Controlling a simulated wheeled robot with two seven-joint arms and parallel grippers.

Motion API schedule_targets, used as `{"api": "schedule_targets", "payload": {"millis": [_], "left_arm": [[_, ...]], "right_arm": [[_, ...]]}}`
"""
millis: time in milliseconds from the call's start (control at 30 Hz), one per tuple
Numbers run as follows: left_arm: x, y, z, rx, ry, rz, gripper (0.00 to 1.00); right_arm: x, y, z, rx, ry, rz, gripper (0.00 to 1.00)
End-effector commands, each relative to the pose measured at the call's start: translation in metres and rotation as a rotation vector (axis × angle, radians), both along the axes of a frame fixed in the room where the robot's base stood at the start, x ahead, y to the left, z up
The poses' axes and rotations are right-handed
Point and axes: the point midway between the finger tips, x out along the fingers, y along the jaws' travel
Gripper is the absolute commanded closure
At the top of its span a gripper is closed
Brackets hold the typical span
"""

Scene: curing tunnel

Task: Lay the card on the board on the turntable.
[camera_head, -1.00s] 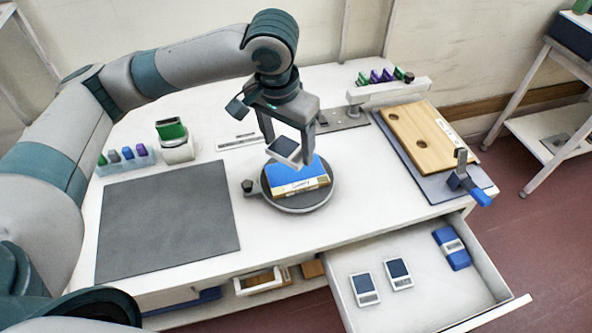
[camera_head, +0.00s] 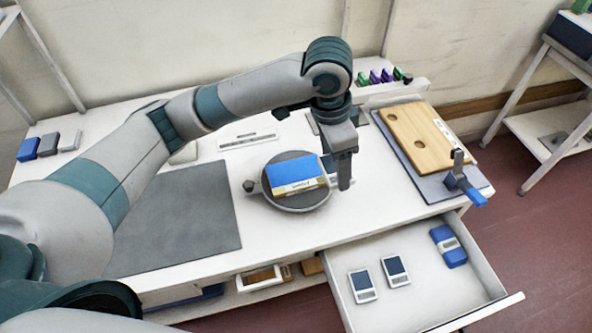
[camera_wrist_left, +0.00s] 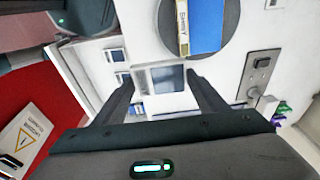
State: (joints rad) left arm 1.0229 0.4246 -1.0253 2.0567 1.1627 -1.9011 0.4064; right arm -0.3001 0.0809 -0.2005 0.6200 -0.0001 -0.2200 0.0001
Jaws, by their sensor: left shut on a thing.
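My left gripper (camera_head: 343,184) stands beside the right edge of the turntable (camera_head: 310,202), past the board. In the left wrist view its two fingers (camera_wrist_left: 168,88) are shut on the card (camera_wrist_left: 168,79), a white-edged piece with a grey-blue face. In the head view I cannot make out the held card. The board (camera_head: 296,173) is blue on top with a pale labelled side and lies on the round grey turntable. It also shows at the top of the left wrist view (camera_wrist_left: 206,22), apart from the card. My right gripper is not in view.
The open drawer (camera_head: 425,297) at the front right holds two similar cards (camera_head: 362,286) and a blue block (camera_head: 448,246). A wooden board with holes (camera_head: 418,138) and a blue-handled clamp (camera_head: 467,186) stand at right. A dark mat (camera_head: 180,220) lies bare at left.

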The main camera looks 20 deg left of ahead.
Motion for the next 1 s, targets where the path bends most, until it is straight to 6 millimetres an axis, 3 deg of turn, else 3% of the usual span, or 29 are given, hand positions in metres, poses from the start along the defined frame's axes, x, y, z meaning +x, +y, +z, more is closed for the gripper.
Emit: {"api": "schedule_targets", "payload": {"millis": [233,633,800,1000], "left_arm": [[0.01,0.022,-0.012,0.003,0.003,0.007,0.56],[0.041,0.088,-0.055,0.004,0.003,0.007,0.56],[0.05,0.102,-0.066,0.001,0.002,0.004,0.56],[0.051,0.104,-0.07,0.001,0.001,0.001,0.56]], "right_arm": [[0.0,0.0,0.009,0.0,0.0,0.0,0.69],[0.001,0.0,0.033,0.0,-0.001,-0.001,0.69],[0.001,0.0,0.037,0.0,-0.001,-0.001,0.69],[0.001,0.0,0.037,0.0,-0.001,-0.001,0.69]]}}
